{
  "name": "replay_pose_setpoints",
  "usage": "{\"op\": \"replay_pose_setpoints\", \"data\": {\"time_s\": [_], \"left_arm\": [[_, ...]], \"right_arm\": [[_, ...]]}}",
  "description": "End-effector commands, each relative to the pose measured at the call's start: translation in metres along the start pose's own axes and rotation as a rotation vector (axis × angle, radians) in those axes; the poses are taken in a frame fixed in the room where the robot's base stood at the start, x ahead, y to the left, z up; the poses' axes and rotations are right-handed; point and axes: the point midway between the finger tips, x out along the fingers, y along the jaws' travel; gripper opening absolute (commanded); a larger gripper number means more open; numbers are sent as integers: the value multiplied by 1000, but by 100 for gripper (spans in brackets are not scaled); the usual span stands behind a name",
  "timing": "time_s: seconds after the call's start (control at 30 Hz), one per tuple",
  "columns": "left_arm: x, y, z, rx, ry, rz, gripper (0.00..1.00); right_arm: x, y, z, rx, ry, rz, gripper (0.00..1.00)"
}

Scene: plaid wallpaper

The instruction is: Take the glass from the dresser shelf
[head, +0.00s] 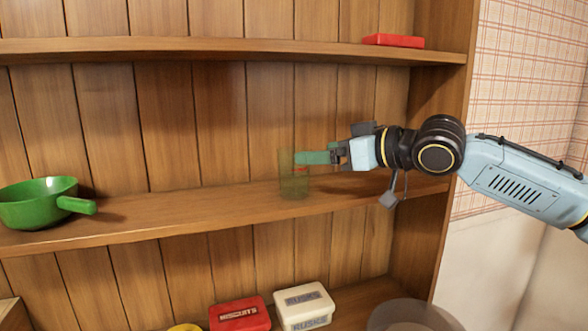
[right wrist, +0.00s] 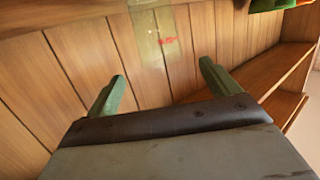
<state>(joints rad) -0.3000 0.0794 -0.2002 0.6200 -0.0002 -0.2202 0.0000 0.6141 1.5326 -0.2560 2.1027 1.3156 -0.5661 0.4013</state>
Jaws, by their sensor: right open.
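The glass (head: 291,182) is a greenish see-through tumbler standing upright on the middle shelf of the wooden dresser. In the right wrist view the glass (right wrist: 150,32) has a small red mark and lies ahead, in line with the gap between my fingers. My right gripper (head: 303,157) reaches in from the right above the shelf, its green fingertips overlapping the upper part of the glass in the head view. In the right wrist view my right gripper (right wrist: 160,74) is open with nothing gripped; whether a finger touches the glass I cannot tell. My left gripper is not in view.
A green pan (head: 38,205) sits at the left of the middle shelf (head: 190,208). A red object (head: 393,41) lies on the upper shelf. Below are a red box (head: 239,314) and a white box (head: 303,306). The dresser's side panel (head: 445,110) stands behind my right arm.

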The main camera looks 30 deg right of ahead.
Motion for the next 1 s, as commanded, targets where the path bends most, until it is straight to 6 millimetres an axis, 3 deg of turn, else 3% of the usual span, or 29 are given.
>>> {"op": "replay_pose_setpoints", "data": {"time_s": [0.47,0.8,1.0], "left_arm": [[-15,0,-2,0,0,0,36],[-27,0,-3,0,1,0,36],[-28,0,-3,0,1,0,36]], "right_arm": [[28,-1,0,1,0,-3,88],[67,-2,2,2,0,-3,88],[75,-2,4,-1,-2,-2,88]]}}
